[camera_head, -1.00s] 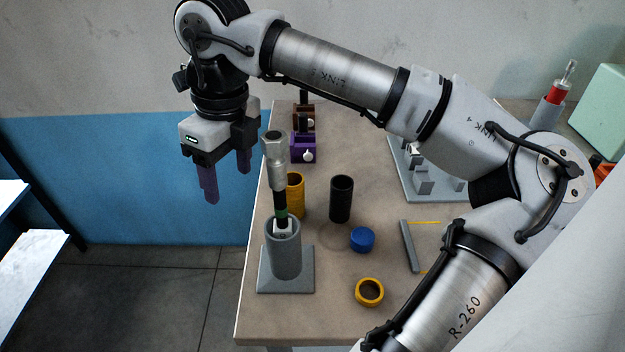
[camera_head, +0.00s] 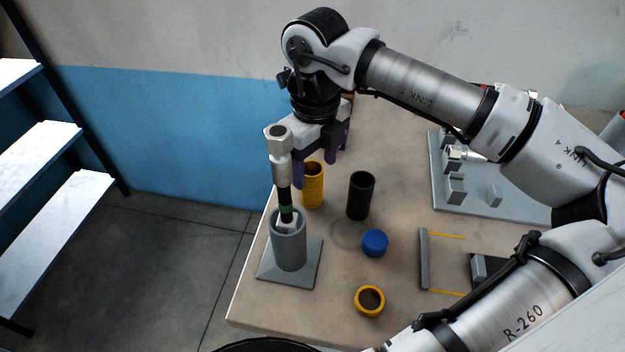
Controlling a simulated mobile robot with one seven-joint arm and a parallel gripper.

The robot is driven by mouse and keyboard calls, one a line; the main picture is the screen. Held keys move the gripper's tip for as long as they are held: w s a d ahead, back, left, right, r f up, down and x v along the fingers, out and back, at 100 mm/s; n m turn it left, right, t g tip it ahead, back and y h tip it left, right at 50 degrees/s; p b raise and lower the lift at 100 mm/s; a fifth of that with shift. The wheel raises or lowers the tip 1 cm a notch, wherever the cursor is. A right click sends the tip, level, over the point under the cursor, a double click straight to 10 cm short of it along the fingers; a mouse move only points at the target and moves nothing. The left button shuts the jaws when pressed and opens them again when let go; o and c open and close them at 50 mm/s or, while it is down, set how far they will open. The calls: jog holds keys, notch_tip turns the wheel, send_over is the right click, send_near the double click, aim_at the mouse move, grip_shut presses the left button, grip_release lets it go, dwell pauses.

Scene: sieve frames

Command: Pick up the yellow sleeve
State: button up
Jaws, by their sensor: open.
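The yellow sleeve (camera_head: 313,193) is an upright, open-topped ribbed cylinder near the table's left edge, partly hidden by the grey tool and its holder. My gripper (camera_head: 314,174) points down with two purple fingers apart, empty, at the sleeve's upper end in the picture. The left finger overlaps the sleeve's left side in view. Whether the fingers are around the sleeve or still above it cannot be told.
A metal tool (camera_head: 278,158) stands in a grey holder (camera_head: 290,245) just in front. A black cylinder (camera_head: 360,196) is close on the right. A blue cap (camera_head: 375,242) and yellow ring (camera_head: 370,314) lie nearer. A grey fixture plate (camera_head: 490,212) is at right.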

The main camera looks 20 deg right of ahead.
aim_at(312, 187)
jog(key=shift+w+a+f+p, duration=0.15)
jog(key=shift+f+p, duration=0.2)
jog(key=shift+f, duration=0.8)
jog(key=shift+w+d+f+p, duration=0.1)
jog(key=shift+f+p, duration=0.3)
jog(key=shift+f, duration=0.8)
jog(key=shift+w+a+f+p, duration=0.15)
jog(key=shift+f+p, duration=0.2)
jog(key=shift+f, duration=0.8)
jog(key=shift+d, duration=0.1)
jog(key=c, duration=1)
jog(key=shift+c, duration=0.2)
